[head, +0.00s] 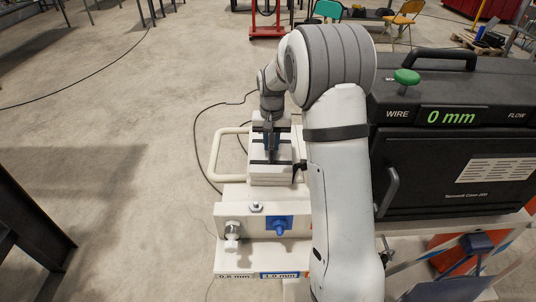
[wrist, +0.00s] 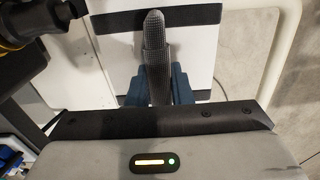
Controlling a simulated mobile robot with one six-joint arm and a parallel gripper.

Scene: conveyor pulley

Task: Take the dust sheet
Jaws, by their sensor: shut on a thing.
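My gripper (head: 271,143) points down at a white block with black bands (head: 268,181), left of my arm in the head view. In the wrist view my gripper's blue fingers (wrist: 157,88) are closed around a dark grey ribbed piece (wrist: 153,45). This piece stands against the block's white face (wrist: 195,50); I cannot tell whether it is fixed to it. I see no cloth that I can clearly name as the dust sheet. My arm and gripper hide part of the block.
A black machine (head: 455,150) with a green button (head: 407,76) stands right of my arm. A cable (head: 197,140) lies on the floor, which is open to the left.

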